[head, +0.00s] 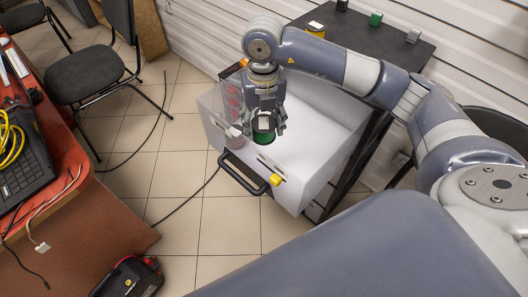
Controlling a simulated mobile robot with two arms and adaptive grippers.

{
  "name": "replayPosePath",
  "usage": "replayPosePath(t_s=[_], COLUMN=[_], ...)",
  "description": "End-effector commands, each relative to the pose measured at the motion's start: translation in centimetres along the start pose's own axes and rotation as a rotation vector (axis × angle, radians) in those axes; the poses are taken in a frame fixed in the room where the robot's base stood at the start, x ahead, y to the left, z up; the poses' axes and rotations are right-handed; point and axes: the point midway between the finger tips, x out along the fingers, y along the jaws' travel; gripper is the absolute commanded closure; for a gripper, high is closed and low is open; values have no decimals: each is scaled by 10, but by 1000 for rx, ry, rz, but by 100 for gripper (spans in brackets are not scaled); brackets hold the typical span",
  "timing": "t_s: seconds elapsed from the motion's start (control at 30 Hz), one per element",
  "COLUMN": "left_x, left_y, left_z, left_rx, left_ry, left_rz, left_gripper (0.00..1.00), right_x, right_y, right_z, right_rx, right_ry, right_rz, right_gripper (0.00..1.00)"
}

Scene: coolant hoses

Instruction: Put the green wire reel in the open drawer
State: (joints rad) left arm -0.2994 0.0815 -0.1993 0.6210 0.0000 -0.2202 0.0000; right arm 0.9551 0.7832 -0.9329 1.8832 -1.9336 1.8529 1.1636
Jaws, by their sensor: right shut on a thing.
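My right gripper (264,128) comes down from above, shut on the green wire reel (264,136), with its fingers on either side of it. The reel shows partly between the fingers, with a dark band at its lower part. The gripper and reel appear over the drawer's front left part; the gap below the reel cannot be told. My left gripper is not in view.
Red round items (232,98) show at the drawer's left side behind clear plastic. A black cabinet top (360,42) behind carries a yellow reel (316,29), a green item (375,18) and others. A red table (50,150) and a black chair (90,75) stand left.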

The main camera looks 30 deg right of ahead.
Motion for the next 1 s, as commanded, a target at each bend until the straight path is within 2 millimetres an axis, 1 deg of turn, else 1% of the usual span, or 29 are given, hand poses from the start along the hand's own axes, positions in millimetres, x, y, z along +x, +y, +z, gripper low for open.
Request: replayPosePath(t_s=[0.03, 0.1, 0.2, 0.3, 0.57, 0.7, 0.8, 1.0], left_x=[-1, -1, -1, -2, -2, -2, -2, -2], left_y=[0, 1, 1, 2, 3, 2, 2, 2], left_z=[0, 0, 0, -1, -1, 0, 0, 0], left_rx=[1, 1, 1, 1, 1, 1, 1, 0], left_ry=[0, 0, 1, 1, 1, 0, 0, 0], left_rz=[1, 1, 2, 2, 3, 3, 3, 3], left_gripper=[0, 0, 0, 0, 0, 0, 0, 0], right_x=[15, 33, 57, 73, 93, 114, 126, 126], right_y=[-1, 0, 0, 0, 1, 0, 0, 0], right_z=[-1, -1, -1, -1, 0, 0, 0, 0], right_rx=[0, 0, 0, -1, -1, -1, -1, -1], right_ry=[5, 5, 4, 2, 1, 3, 1, -1], right_rz=[-2, -2, 0, -1, 1, -1, 1, 1], right_gripper=[81, 81, 81, 81, 81, 81, 81, 81])
